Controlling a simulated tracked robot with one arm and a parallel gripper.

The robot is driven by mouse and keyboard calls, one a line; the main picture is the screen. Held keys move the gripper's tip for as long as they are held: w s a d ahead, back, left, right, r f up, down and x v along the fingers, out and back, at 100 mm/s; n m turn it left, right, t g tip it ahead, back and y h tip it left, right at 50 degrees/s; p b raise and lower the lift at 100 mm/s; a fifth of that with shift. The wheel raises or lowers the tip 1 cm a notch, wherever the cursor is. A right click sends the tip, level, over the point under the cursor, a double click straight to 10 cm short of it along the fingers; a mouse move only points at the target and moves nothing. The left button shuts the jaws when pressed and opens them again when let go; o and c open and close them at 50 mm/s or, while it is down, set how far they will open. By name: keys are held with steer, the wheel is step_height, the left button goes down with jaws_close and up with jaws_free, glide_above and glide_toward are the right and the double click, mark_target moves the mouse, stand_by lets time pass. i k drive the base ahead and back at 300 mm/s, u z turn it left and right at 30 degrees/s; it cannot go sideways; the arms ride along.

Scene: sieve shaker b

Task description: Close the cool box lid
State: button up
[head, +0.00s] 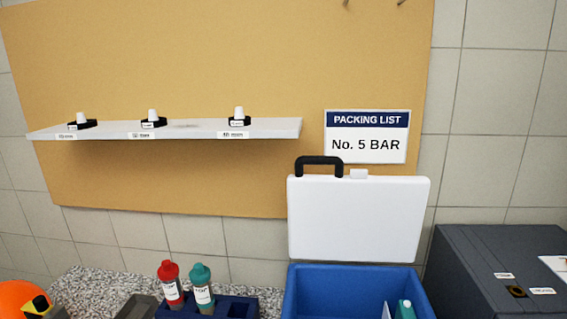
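The cool box (300,290) is blue and stands at the bottom right of the middle, cut off by the lower picture edge. Its white lid (358,220) stands open, about upright at the back of the box. A black handle (319,161) and a small white catch (359,174) sit on the lid's top edge. Inside the box are a teal-capped bottle (405,310) and a white item beside it, both partly cut off. My gripper is not in view, so its state and distance from the lid do not show.
A dark grey cabinet (480,255) stands right of the box. Left are a blue rack (238,306) with red-capped (169,280) and teal-capped (202,285) bottles, and an orange round object (18,296). A white shelf (200,130) and "No. 5 BAR" sign (366,137) are above.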

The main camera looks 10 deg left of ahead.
mark_target(359, 216)
steer(key=i, duration=1)
steer(key=u, duration=0.05)
